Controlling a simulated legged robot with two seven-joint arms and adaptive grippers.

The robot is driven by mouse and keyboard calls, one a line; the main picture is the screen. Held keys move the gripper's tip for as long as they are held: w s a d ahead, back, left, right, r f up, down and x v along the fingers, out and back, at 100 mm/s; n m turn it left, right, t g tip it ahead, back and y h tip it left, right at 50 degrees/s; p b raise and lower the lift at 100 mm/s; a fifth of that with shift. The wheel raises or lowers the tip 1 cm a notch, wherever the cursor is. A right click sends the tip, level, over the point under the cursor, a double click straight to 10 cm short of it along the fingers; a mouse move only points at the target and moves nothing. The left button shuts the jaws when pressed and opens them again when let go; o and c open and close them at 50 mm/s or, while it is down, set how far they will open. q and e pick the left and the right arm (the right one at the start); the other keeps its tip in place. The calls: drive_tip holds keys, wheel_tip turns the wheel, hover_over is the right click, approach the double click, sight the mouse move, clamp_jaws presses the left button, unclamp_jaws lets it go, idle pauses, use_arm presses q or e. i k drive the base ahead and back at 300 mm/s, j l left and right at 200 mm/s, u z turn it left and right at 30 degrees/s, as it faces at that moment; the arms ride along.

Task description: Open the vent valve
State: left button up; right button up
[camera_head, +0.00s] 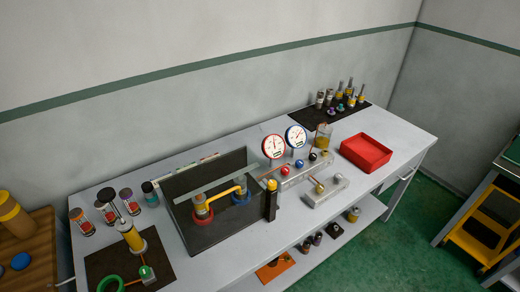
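A grey valve block (300,173) stands near the middle of the bench, with a red knob (285,169), a blue knob (299,163) and a dark knob (313,156) along it. A red-rimmed gauge (274,147) and a blue-rimmed gauge (296,138) stand up behind it. A second, smaller grey block (325,192) with a brass fitting lies in front. I cannot tell which part is the vent valve, or whether any valve is open. Neither of my grippers shows in this view.
A dark tray (215,238) with a yellow pipe (225,193) is left of the blocks. A red bin (366,152) sits to the right. A yellow cylinder (132,238) and a green ring (110,284) are at front left. Several bottles (340,95) stand far back. The right bench end is clear.

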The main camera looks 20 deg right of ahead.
sight(313, 157)
drive_tip(key=l+u, duration=0.75)
drive_tip(key=l, duration=0.3)
drive_tip(key=k+l+u, duration=0.15)
drive_tip(key=l+u, duration=0.25)
drive_tip(key=k+l+u, duration=0.2)
drive_tip(key=l+u, duration=0.2)
drive_tip(key=l, duration=0.15)
